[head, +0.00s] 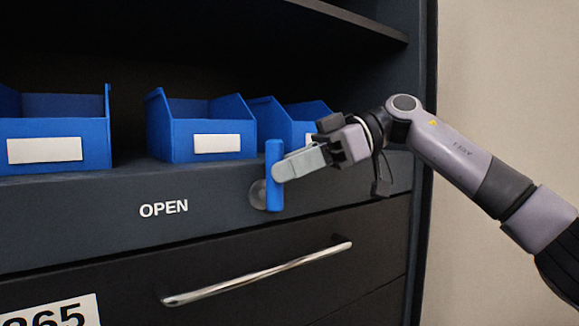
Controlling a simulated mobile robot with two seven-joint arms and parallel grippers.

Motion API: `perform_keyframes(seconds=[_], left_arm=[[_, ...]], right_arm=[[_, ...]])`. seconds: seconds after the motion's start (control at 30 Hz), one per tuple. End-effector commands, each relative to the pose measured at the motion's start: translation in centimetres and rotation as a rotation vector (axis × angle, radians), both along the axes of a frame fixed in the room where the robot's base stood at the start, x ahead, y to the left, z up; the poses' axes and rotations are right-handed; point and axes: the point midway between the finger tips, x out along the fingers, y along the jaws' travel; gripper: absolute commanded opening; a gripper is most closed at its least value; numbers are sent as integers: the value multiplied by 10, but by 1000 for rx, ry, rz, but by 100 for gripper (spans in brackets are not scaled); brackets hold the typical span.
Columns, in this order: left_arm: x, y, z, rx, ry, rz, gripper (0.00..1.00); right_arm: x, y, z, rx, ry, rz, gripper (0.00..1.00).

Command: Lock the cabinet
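The cabinet (210,226) is dark grey, and its front panel carries the white word OPEN (164,208). A blue handle (273,148) stands upright on this panel, to the right of the word, with a round dark mount (257,194) at its lower left. My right gripper (281,171) reaches in from the right at the handle. One grey finger crosses in front of the handle's middle. The other finger is hidden, so I cannot tell whether the gripper is closed on the handle. My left gripper is not in view.
Several blue bins with white labels, such as this one (205,128), stand on the open shelf behind the panel. A drawer (130,270) with a long metal bar handle (258,277) lies below. A pale wall (505,70) is at the right.

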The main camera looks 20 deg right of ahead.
Motion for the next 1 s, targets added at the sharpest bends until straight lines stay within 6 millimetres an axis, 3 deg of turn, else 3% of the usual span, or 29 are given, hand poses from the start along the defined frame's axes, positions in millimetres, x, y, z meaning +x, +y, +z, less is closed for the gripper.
perform_keyframes(seconds=[0.37, 0.8, 1.0], left_arm=[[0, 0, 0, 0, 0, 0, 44], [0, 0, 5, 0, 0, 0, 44], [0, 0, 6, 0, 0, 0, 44]], right_arm=[[0, -3, 3, 3, -1, -3, 38], [-6, -60, 27, 7, -3, -5, 38], [-7, -68, 29, 6, -2, -3, 38]])
